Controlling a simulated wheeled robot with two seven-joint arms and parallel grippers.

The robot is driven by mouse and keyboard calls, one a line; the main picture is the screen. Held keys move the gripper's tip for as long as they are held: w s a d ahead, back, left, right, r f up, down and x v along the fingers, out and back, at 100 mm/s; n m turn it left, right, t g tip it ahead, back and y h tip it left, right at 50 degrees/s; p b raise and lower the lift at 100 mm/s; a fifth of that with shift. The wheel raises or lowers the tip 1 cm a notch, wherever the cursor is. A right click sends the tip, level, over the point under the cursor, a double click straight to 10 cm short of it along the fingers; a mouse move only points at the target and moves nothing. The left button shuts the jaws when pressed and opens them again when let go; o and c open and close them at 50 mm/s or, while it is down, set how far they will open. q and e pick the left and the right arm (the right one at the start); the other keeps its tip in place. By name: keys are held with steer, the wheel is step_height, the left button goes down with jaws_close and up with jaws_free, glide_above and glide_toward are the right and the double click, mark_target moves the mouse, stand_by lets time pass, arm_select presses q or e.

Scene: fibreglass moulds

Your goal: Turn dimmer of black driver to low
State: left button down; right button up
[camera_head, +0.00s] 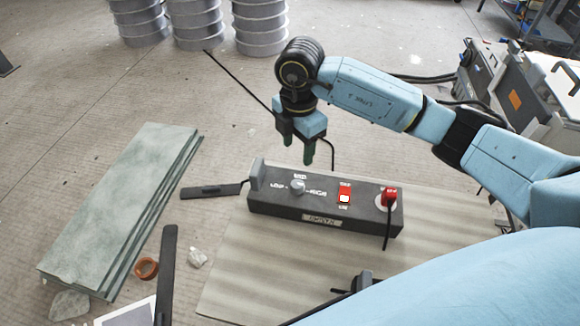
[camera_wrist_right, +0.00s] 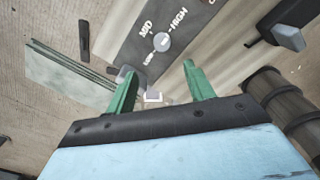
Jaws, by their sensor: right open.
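The black driver (camera_head: 325,205) is a long box on a pale board, with a round grey dimmer knob (camera_head: 298,186) near the left end of its top. Marks for low, mid and high surround the knob. In the right wrist view the knob (camera_wrist_right: 161,42) lies beyond and between the fingertips, apart from them. My right gripper (camera_head: 297,158) is above and behind the driver near the knob, pointing down, with its green fingers apart and empty. It also shows in the right wrist view (camera_wrist_right: 160,78). My left gripper is not seen.
Grey-green sheets (camera_head: 120,205) lie at left. The board (camera_head: 270,270) in front is mostly clear.

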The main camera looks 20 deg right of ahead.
glide_above(297, 184)
step_height(297, 184, down, 6)
steer(key=shift+s+r+b, duration=0.15)
steer(key=shift+r+b, duration=0.1)
steer(key=shift+b, duration=0.1)
step_height(297, 184, down, 6)
steer(key=shift+r+b, duration=0.2)
steer(key=shift+b, duration=0.25)
steer(key=shift+f, duration=0.5)
steer(key=shift+w, duration=0.2)
steer(key=shift+c, duration=0.5)
steer(key=c, duration=0.9)
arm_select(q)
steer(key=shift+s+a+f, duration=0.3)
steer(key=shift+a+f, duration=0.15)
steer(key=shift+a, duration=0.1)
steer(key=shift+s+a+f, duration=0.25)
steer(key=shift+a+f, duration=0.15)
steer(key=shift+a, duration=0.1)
arm_select(e)
steer(key=shift+o, duration=0.2)
